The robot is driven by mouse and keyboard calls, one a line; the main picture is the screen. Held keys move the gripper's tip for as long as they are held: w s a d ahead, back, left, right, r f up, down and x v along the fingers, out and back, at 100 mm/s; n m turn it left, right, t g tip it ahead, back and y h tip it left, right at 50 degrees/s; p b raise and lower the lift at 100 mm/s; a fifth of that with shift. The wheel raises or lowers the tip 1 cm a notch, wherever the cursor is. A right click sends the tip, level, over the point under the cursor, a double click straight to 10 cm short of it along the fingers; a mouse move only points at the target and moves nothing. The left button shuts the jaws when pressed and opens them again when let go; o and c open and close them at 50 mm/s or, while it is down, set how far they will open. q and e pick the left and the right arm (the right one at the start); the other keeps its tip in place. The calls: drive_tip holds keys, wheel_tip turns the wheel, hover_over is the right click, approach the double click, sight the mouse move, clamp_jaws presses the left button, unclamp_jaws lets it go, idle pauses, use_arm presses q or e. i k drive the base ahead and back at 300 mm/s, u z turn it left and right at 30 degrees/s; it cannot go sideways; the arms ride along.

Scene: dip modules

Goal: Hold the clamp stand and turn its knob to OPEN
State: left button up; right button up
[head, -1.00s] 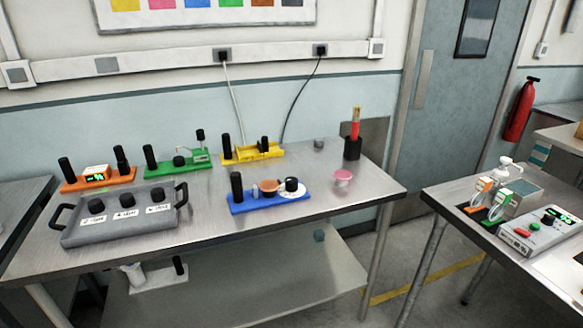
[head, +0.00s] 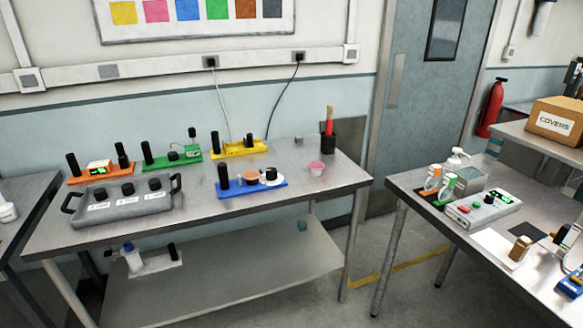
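Neither of my grippers is in view. No label naming the clamp stand is readable, so I cannot tell for sure which module it is. A blue module (head: 235,191) lies at the front middle of the left table. It has an upright black post (head: 223,176), an orange-brown round piece (head: 250,177) and a black knob (head: 270,173) on a white dial. The dial's markings are too small to read.
The table's front right is clear. Another table (head: 410,184) stands right.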

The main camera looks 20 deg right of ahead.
sight(271, 172)
drive_tip(key=z, duration=0.5)
drive_tip(key=i, duration=1.95)
drive_tip(key=u, duration=0.7)
